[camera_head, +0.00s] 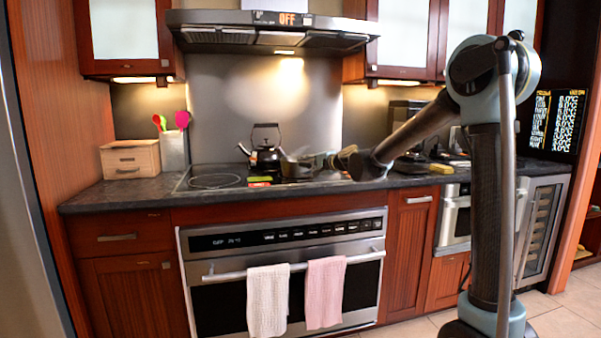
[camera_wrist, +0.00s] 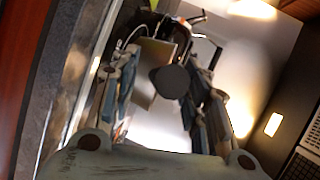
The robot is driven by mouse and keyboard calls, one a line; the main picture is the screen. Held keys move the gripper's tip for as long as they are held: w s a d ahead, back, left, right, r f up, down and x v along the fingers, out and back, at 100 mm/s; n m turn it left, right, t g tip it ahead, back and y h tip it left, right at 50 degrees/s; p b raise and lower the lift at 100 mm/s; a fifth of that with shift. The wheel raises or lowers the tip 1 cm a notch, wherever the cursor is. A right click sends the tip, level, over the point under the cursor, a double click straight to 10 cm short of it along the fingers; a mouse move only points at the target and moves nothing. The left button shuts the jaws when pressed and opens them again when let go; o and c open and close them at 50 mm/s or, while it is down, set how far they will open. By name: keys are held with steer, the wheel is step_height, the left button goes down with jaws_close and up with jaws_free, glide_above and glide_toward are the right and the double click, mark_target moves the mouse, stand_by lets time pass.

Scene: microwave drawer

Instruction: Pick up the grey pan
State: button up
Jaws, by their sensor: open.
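The grey pan (camera_head: 296,168) appears as a dark, low shape on the stovetop, just right of and in front of the black kettle (camera_head: 265,148). My gripper (camera_head: 328,160) reaches in from the right, low over the cooktop, with its tips close to the pan. In the wrist view my gripper (camera_wrist: 162,66) has its fingers spread. A dark grey rounded piece (camera_wrist: 172,82), likely the pan's handle end, shows between them. I cannot tell whether either finger touches it. Much of the pan is hidden by the fingers.
The kettle (camera_wrist: 175,28) stands beyond the fingertips. Small red and yellow items (camera_head: 259,181) lie at the stove's front. A wooden box (camera_head: 130,158) and a utensil holder (camera_head: 174,150) stand left. The range hood (camera_head: 270,30) hangs above; towels (camera_head: 268,300) hang on the oven handle.

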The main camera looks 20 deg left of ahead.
steer(key=shift+w+a+f, duration=0.15)
steer(key=shift+w+a, duration=0.25)
steer(key=shift+a, duration=0.15)
jaws_close()
